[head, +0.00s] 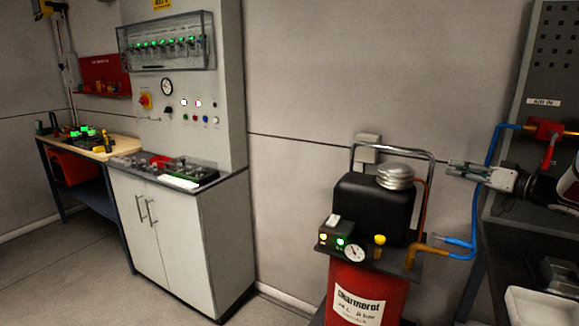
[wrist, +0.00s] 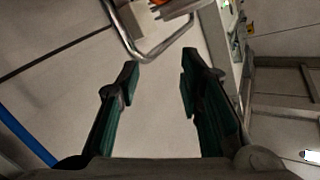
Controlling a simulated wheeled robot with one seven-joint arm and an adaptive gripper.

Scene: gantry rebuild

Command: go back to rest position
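My gripper (head: 465,170) reaches in from the right edge in the head view, held in the air to the right of the red compressor (head: 367,288) and its black motor block (head: 375,208). In the wrist view, my gripper (wrist: 158,85) shows its two dark green fingers well apart, with nothing between them but the pale wall behind. The compressor's bent metal handle (wrist: 150,50) shows beyond the fingertips at the top of the wrist view. In the head view my gripper is apart from this handle (head: 392,148).
A blue hose (head: 489,200) hangs near my gripper beside the dark panel (head: 555,75) at right. A white cabinet (head: 165,235) with a control board (head: 182,90) stands at left, with a workbench (head: 85,150) beyond. The floor (head: 70,285) at front left is clear.

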